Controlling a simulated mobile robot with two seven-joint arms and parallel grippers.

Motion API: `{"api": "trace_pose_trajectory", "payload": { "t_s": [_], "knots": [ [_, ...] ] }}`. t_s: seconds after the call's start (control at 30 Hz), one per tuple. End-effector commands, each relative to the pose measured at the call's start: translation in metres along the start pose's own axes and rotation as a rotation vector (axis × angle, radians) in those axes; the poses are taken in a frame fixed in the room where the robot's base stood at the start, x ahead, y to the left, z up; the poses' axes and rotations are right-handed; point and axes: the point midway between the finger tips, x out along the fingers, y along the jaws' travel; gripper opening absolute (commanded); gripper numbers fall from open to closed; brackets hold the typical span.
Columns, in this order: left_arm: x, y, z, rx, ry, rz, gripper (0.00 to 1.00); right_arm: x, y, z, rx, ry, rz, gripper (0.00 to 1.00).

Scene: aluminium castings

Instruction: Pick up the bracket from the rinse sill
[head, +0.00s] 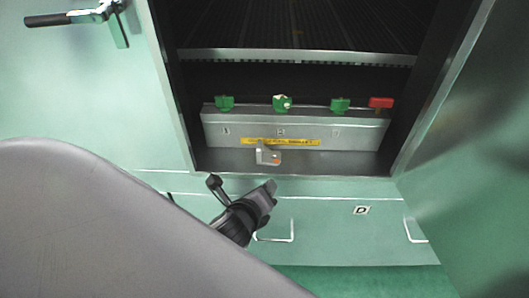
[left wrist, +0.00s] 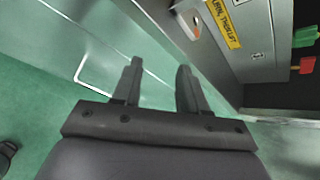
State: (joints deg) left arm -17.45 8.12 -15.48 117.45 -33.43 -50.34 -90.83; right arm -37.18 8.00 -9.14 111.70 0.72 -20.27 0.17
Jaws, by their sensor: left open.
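The bracket (head: 267,155) is a small pale grey casting with an orange mark. It stands on the metal rinse sill (head: 340,165) at the front of the open cabinet, below a yellow label strip. In the left wrist view the bracket (left wrist: 187,24) shows near the top, beyond the fingertips. My left gripper (head: 268,189) is in front of and below the sill, apart from the bracket. In the left wrist view the left gripper (left wrist: 158,66) is open, with nothing between its fingers. My right gripper is not in view.
A grey block (head: 222,130) behind the bracket carries several green knobs and a red one (head: 380,102). A dark grate lies above. Pale green panels flank the opening, with a black-handled latch (head: 70,17) at upper left. The green floor (head: 370,280) is clear.

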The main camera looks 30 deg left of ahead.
Motion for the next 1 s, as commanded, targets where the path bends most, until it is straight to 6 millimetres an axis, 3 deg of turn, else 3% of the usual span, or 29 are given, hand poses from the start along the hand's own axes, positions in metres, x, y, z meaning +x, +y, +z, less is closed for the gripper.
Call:
{"api": "trace_pose_trajectory", "payload": {
  "t_s": [0.2, 0.4, 0.77, 1.0],
  "knots": [
    [-0.004, -0.027, 0.044, 0.446, -0.149, 0.059, 0.43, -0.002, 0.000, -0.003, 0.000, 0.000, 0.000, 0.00],
    [-0.008, -0.038, 0.065, 0.655, -0.215, 0.117, 0.43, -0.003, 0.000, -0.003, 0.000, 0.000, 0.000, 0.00],
    [0.018, -0.039, 0.078, 0.696, -0.226, 0.130, 0.43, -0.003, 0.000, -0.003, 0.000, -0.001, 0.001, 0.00],
    [0.049, -0.037, 0.089, 0.696, -0.225, 0.129, 0.43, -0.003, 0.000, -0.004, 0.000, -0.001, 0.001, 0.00]
  ]
}}
